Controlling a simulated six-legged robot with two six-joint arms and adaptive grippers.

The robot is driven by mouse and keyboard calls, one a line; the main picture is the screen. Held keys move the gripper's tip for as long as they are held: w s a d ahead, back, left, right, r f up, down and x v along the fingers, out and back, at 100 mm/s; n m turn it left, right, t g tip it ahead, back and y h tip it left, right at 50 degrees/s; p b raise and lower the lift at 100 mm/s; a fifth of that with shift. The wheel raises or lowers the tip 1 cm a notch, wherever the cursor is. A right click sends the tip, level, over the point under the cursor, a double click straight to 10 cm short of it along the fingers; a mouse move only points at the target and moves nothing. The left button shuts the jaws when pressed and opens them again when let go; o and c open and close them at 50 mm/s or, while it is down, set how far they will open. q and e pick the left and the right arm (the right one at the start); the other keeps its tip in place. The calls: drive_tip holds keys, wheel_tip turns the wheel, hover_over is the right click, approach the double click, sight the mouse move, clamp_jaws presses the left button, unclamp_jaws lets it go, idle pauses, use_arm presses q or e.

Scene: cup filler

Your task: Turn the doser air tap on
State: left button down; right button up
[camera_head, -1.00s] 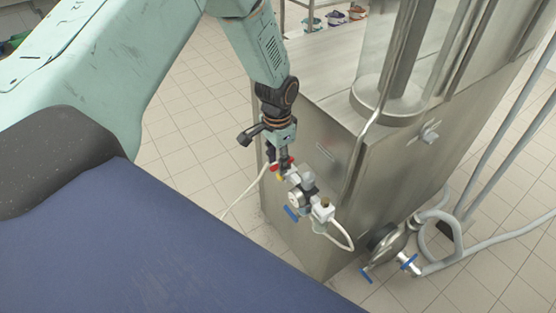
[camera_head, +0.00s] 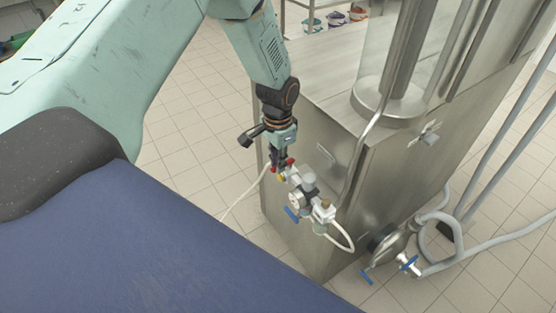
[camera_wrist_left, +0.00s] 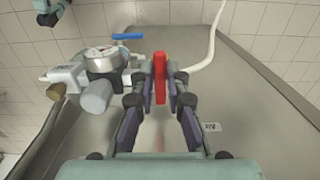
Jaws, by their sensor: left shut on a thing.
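The red handle of the doser air tap (camera_wrist_left: 160,78) stands between the fingers of my left gripper in the left wrist view. In the head view the red handle shows at both sides of the fingertips, on the left end of the valve assembly. My left gripper (camera_head: 280,165) is shut on the red handle, with a finger on each side. The valve assembly with its round gauge (camera_head: 297,199) sits on the side of the steel machine; the gauge also shows in the left wrist view (camera_wrist_left: 104,59).
The steel doser cabinet (camera_head: 312,222) stands right beside the gripper. A blue handle (camera_head: 291,214) hangs below the gauge. A white hose (camera_head: 245,194) runs off left, and another loops at the right of the assembly. Valves with blue handles (camera_head: 366,277) sit low at right.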

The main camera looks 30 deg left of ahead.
use_arm(q)
drive_tip(key=shift+w+a+m+b, duration=0.35)
drive_tip(key=shift+w+m+b, duration=0.35)
drive_tip(key=shift+m, duration=2.25)
drive_tip(key=shift+w+a+m+b, duration=0.4)
drive_tip(key=shift+w+m, duration=0.45)
drive_tip(key=shift+m, duration=2.15)
drive_tip(key=shift+w+a+m+b, duration=0.25)
drive_tip(key=shift+w+m+b, duration=0.45)
drive_tip(key=shift+m, duration=2.25)
drive_tip(key=shift+w, duration=0.15)
drive_tip(key=c, duration=1.3)
unclamp_jaws()
drive_tip(key=shift+c, duration=0.2)
drive_tip(key=shift+r, duration=0.1)
